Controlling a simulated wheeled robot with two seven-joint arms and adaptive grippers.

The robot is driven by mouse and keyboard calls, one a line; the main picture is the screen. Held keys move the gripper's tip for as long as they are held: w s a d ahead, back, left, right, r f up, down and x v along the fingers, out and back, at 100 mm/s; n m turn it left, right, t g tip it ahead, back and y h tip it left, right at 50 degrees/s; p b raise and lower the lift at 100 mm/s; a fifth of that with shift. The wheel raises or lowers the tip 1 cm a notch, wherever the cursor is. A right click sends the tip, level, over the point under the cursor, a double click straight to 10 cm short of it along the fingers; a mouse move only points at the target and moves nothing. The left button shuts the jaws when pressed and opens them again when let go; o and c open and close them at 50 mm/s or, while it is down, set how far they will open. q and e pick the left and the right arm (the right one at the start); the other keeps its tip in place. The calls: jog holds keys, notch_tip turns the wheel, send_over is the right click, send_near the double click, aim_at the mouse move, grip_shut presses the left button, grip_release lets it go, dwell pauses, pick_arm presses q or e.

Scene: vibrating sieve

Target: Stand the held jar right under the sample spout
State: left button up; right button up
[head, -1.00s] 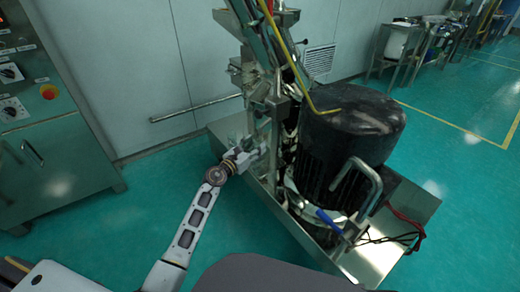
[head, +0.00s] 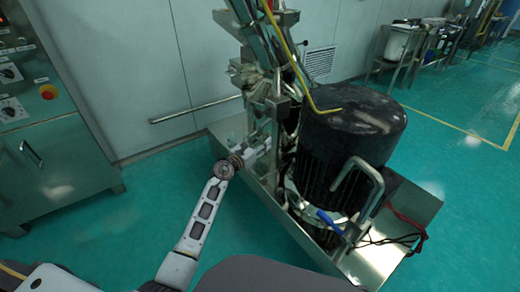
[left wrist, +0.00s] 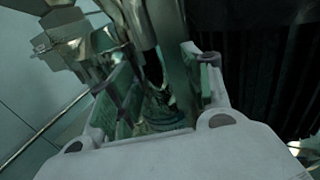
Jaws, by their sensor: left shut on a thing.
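My left gripper (head: 258,148) reaches in from the left to the metal frame of the machine, low over the steel tray. In the left wrist view its two fingers (left wrist: 160,85) stand apart, shut on a clear, greenish jar (left wrist: 162,112). The jar is see-through and partly hidden by the gripper body, so its outline is hard to make out. In the head view I cannot pick the jar out from the metal around it. I cannot single out the sample spout among the metal fittings (left wrist: 75,45) at the upper left of the wrist view. My right gripper is out of view.
A large black motor (head: 352,135) with a metal handle stands right of the gripper on the steel tray (head: 395,245). A yellow rod (head: 290,55) slants above. A control cabinet (head: 45,130) stands at the left, with open green floor between.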

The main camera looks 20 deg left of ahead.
pick_arm(q)
jog(key=shift+f+b, duration=0.65)
jog(key=shift+f, duration=0.6)
jog(key=shift+f+b, duration=0.3)
jog(key=shift+b, duration=0.05)
jog(key=shift+f, duration=0.1)
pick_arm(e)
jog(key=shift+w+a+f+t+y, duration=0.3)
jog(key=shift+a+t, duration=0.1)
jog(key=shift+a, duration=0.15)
pick_arm(q)
jog(key=o, duration=1)
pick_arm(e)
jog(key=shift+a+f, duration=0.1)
